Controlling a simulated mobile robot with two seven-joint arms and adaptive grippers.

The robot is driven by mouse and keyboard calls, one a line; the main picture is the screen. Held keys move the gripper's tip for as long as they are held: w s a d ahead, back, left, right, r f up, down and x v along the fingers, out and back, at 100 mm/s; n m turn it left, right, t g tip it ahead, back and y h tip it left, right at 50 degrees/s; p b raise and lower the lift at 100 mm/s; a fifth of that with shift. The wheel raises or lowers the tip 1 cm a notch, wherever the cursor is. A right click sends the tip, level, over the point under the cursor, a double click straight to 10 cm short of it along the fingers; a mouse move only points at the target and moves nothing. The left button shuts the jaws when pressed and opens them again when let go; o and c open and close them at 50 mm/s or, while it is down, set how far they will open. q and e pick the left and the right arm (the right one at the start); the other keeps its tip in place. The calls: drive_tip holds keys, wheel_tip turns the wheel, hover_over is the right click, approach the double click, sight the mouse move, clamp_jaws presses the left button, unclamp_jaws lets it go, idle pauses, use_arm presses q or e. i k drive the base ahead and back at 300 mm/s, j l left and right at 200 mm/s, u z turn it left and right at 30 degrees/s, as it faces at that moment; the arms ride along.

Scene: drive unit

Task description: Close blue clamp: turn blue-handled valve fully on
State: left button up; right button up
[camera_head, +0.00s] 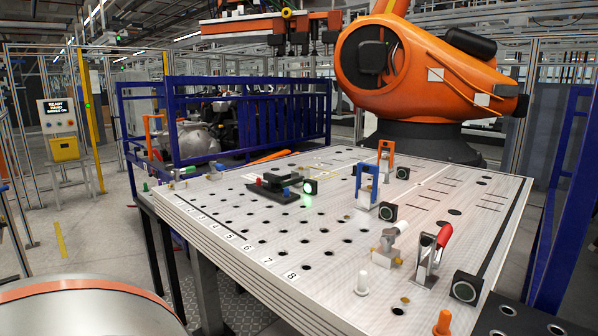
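The blue-handled clamp (367,184) stands on the right half of the perforated work table, with its blue U-shaped handle upright. Its metal base is small, and I cannot tell how its jaw sits. A black square button box (388,211) stands beside it at the front right. A small blue part (217,166) shows near the table's far left edge; I cannot tell whether it is a valve handle. Neither of my grippers is in view.
The white table (210,222) also carries a red-handled clamp (440,238), an orange clamp (386,150), a black fixture (277,187) by a green light, and a white peg (362,282). A large orange robot (420,75) stands behind. Blue railings (245,120) bound the back left.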

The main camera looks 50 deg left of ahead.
sight(213, 164)
drive_tip(key=u, duration=2.1)
drive_tip(key=i+j+z, duration=0.15)
drive_tip(key=i+j, duration=0.45)
drive_tip(key=i, duration=0.25)
drive_tip(key=i+j+z, duration=0.1)
drive_tip(key=i+j, duration=0.6)
drive_tip(key=i, duration=0.15)
